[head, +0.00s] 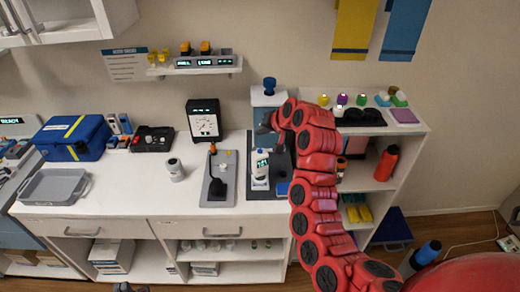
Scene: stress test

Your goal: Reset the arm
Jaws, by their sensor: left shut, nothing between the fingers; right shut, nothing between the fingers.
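My red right arm (315,195) rises from the lower right, and its raised end is over the counter. My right gripper (278,146) is at that end, shut and empty, above a dark mat (256,192) and close to a white bottle (260,168) with a label. I cannot tell whether it touches anything there. The arm hides part of the shelf unit behind it. My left gripper (122,287) shows only as a small dark tip at the bottom edge, in front of the lower shelves, shut and empty.
A red bottle (386,163) stands in the right shelf unit.

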